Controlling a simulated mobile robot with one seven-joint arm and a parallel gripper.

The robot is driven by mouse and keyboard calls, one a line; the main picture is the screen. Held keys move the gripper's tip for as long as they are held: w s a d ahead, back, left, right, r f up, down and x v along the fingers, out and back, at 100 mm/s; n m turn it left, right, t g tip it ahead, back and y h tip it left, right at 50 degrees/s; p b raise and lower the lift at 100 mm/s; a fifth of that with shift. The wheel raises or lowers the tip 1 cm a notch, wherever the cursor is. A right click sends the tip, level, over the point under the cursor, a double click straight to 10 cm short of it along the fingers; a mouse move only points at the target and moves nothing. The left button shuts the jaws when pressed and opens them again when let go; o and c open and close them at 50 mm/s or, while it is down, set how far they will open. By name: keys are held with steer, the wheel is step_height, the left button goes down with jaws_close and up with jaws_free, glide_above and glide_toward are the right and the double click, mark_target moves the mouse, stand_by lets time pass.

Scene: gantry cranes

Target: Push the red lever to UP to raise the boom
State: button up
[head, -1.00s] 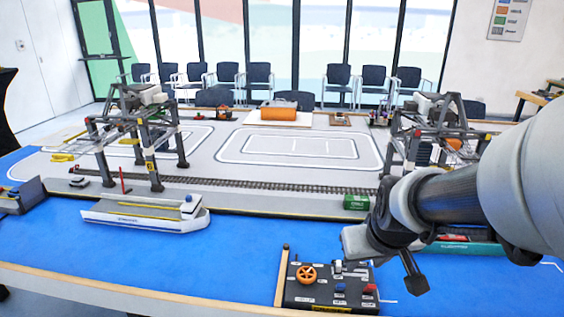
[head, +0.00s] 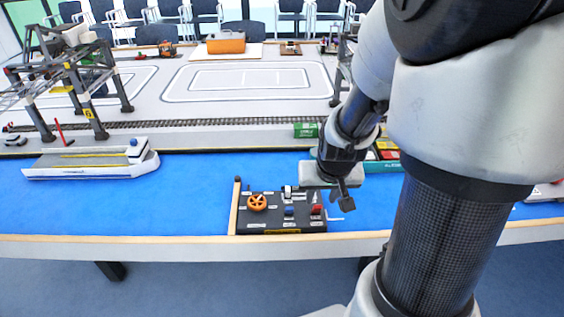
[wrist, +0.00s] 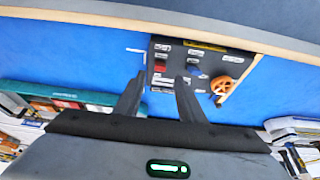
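The red lever (head: 317,209) is a small red handle at the right end of the black control box (head: 262,222). It also shows in the wrist view (wrist: 160,66) near the top of the gap between my fingertips. Which position the lever is set to is too small to tell. My gripper (head: 344,199) is just right of the box in the head view, apparently above it. In the wrist view my gripper (wrist: 160,77) has its two fingers apart with nothing held between them. I see no clear contact with the lever.
A blue lever (head: 289,211) and an orange wheel (head: 257,202) sit left of the red lever. A model ship (head: 90,163) and gantry crane (head: 75,75) stand at left. Blue surface left of the box is clear.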

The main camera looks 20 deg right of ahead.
mark_target(317, 209)
steer(key=b+x, duration=0.4)
steer(key=x, duration=0.3)
jaws_close()
